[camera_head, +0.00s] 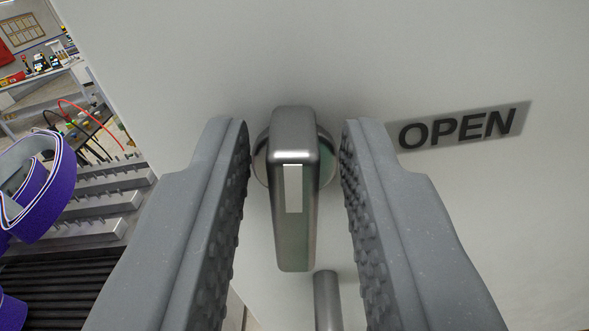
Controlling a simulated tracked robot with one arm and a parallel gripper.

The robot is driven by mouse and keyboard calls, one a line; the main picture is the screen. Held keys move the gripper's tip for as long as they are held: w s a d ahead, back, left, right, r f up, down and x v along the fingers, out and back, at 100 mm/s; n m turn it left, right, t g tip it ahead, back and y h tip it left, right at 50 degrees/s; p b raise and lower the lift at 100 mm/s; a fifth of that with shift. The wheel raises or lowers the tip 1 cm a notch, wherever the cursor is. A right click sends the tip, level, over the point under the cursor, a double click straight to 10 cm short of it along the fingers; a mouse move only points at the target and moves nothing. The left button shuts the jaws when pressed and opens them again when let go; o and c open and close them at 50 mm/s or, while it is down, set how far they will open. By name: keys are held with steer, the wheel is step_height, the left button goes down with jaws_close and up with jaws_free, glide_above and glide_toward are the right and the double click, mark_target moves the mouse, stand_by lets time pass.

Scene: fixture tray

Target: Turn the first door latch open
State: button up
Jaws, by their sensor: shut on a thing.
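The door latch (295,225) is a metal lever on a round base, with a small pale rectangle on its face. It points nearly straight down in the picture, on a pale door panel (420,60). A grey "OPEN" label (460,127) is on the panel to the right of the latch.
A metal rod (327,300) stands out just below the latch. At left are purple looped straps (40,185) and a ridged metal fixture (90,205). Cables and a workbench (40,85) show farther back. The panel around the label is clear.

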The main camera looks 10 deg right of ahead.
steer(key=m, duration=0.1)
steer(key=m+b, duration=0.1)
steer(key=m, duration=0.1)
steer(key=shift+f+m, duration=0.2)
steer(key=shift+m, duration=0.1)
steer(key=m, duration=0.9)
steer(key=shift+s+d+f, duration=0.1)
steer(key=shift+d+f, duration=0.1)
steer(key=shift+d, duration=0.15)
steer(key=shift+f+m+b, duration=0.25)
steer(key=shift+m+b, duration=0.05)
steer(key=shift+m, duration=1.2)
steer(key=shift+f, duration=0.1)
steer(key=o, duration=0.7)
steer(key=shift+d, duration=0.1)
